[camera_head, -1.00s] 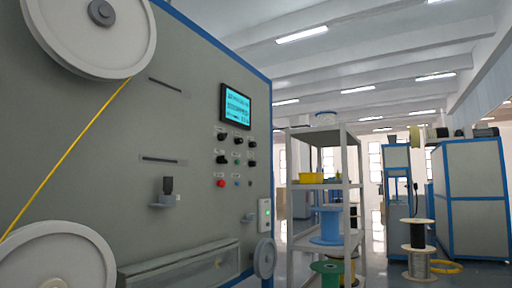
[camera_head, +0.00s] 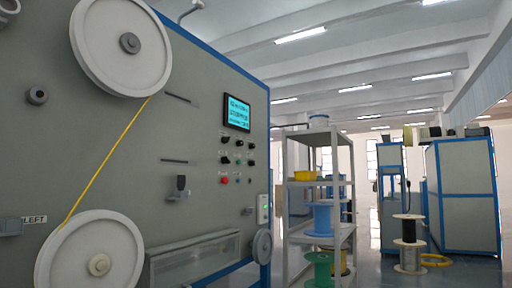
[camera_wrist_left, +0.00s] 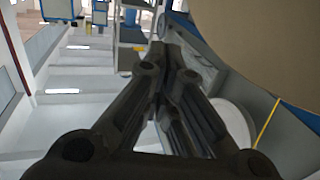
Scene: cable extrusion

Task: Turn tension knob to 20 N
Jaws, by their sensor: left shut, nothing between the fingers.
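The machine's control panel shows in the head view, with a lit cyan screen (camera_head: 237,113) and rows of small black knobs (camera_head: 238,143) below it. A red button (camera_head: 225,181) sits at the lower left of the knobs. The labels are too small to read, so I cannot tell which knob sets the tension. My left gripper (camera_wrist_left: 172,72) shows in the left wrist view, its fingers shut together with nothing between them. It is apart from the panel. Neither gripper shows in the head view.
A grey machine (camera_head: 60,130) fills the left, with two white wheels (camera_head: 130,42) and a yellow cable (camera_head: 105,160) between them. A shelf with spools (camera_head: 318,183) stands right of it. Blue-framed cabinets (camera_head: 465,190) stand farther right. Floor (camera_head: 375,265) shows between shelf and cabinets.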

